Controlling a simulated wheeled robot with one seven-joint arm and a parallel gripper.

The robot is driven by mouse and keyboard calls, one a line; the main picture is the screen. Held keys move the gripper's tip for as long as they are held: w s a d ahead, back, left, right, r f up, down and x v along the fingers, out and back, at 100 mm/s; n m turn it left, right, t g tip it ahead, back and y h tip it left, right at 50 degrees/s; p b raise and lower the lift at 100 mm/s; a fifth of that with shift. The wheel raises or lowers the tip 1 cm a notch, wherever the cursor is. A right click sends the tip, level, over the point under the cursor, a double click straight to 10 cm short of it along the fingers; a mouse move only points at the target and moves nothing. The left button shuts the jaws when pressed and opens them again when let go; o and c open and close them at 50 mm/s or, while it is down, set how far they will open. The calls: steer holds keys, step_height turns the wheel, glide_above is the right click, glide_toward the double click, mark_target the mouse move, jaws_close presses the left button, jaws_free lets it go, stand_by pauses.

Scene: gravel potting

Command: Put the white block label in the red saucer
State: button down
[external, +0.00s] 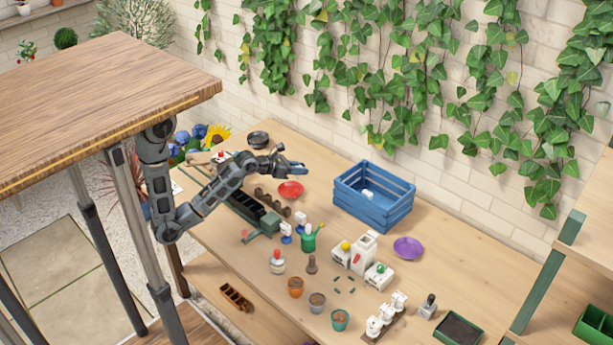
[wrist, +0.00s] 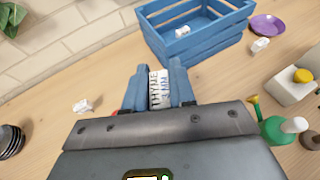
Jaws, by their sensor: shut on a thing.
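My gripper (external: 297,168) is at the far side of the bench, above and close to the red saucer (external: 290,190). In the wrist view its two blue fingers (wrist: 158,68) are shut on a white block label (wrist: 159,92) with dark lettering that seems to read "THYME". The block stands upright between the fingers; I cannot make it out in the external view. The red saucer is almost wholly hidden behind my gripper in the wrist view, with only a sliver of red beside the left finger.
A blue crate (external: 365,212) with a white block inside stands right of the saucer. Other white blocks (wrist: 83,105) lie on the bench. An ivy-covered wall is behind.

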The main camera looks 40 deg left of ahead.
steer(key=shift+s+a+r, duration=0.15)
steer(key=shift+s+a, duration=0.05)
steer(key=shift+a, duration=0.2)
steer(key=shift+s+f, duration=0.1)
steer(key=shift+f, duration=0.15)
steer(key=w+a+f, duration=0.2)
steer(key=a+f, duration=0.1)
steer(key=w+a+f, duration=0.2)
steer(key=a+f, duration=0.1)
steer(key=f, duration=0.1)
steer(key=w+a+f, duration=0.3)
steer(key=f, duration=0.1)
steer(key=shift+a+f, duration=0.15)
steer(key=shift+f, duration=0.05)
glide_above(293, 191)
steer(key=shift+f+b, duration=0.45)
steer(key=shift+f, duration=1.6)
steer(key=shift+f, duration=0.1)
steer(key=c, duration=0.9)
jaws_free()
steer(key=shift+c, duration=0.2)
